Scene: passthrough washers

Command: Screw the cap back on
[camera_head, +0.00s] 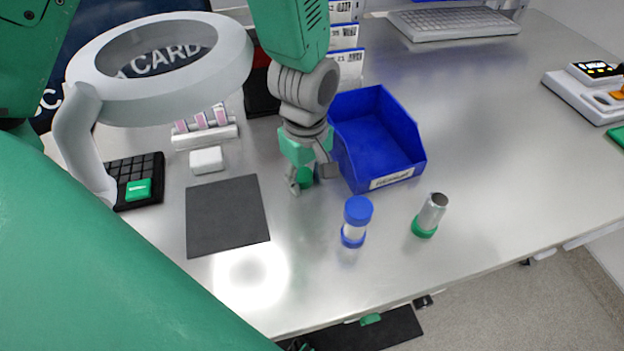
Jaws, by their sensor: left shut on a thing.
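My left gripper (307,182) hangs over the table left of the blue bin. It is shut on a small green cap (304,174), mostly hidden between the fingers. A metal cylinder (432,212) with a green base stands slightly tilted in the picture at the right, its top open and dark. A clear vial (354,232) with a blue cap and blue base stands between the gripper and the cylinder, nearer the front. My right gripper is not in view.
A blue bin (412,143) stands just right of the gripper. A dark square mat (226,215) lies left of it. The metal table (500,170) is clear at right.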

